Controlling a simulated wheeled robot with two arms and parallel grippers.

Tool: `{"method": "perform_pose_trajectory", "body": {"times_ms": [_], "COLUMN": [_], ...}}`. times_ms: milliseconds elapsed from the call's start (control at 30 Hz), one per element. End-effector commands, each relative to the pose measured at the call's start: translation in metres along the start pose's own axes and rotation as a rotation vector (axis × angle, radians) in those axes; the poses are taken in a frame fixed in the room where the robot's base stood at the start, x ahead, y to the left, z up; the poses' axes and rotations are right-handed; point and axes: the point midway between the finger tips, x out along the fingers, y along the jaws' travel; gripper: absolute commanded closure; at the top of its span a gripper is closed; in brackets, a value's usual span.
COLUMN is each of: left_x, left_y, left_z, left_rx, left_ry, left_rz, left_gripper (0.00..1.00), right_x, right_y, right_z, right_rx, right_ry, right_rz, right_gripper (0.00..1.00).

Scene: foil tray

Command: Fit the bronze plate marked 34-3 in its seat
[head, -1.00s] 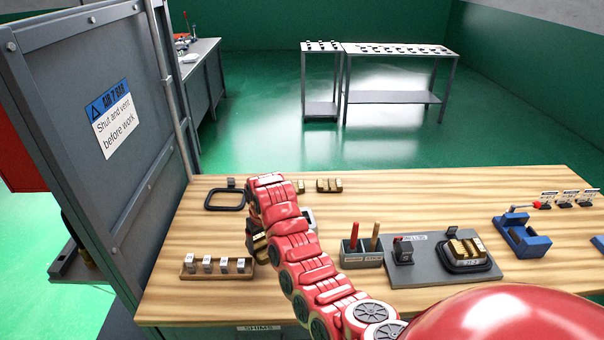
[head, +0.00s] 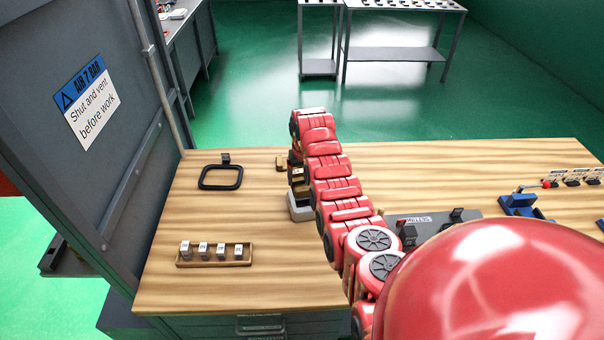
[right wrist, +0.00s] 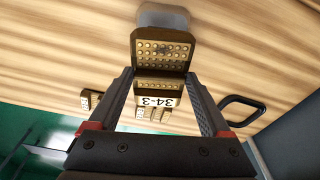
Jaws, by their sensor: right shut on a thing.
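The bronze plate marked 34-3 (right wrist: 160,50) is between the fingers of my right gripper (right wrist: 160,77) in the right wrist view. The fingers are shut on its two sides. Its face has rows of small round dots, and its white 34-3 label shows toward the palm. A pale grey block (right wrist: 163,15) shows just beyond the plate; I cannot tell whether they touch. In the head view the plate is mostly hidden by my right arm, above the grey block (head: 300,208). The seat cannot be made out. My left gripper is not in view.
A black ring frame (head: 220,178) lies at the bench's back left. A wooden rack (head: 214,256) with several labelled blocks stands in front of it. Other bronze pieces (right wrist: 150,113) lie near the plate. A grey base (head: 432,222) and blue fixture (head: 520,204) stand right. The bench's middle left is clear.

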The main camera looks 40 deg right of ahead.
Motion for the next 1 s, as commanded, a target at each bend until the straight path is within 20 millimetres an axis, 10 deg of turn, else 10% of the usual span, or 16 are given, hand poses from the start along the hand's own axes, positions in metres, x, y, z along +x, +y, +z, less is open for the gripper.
{"method": "perform_pose_trajectory", "body": {"times_ms": [1000], "left_x": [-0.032], "left_y": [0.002], "left_z": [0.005], "left_rx": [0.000], "left_ry": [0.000], "left_rz": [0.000], "left_gripper": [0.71], "right_x": [0.058], "right_y": [-0.001], "right_z": [0.008], "right_rx": [-0.003], "right_ry": [0.002], "right_rz": [0.000], "right_gripper": [1.00]}}
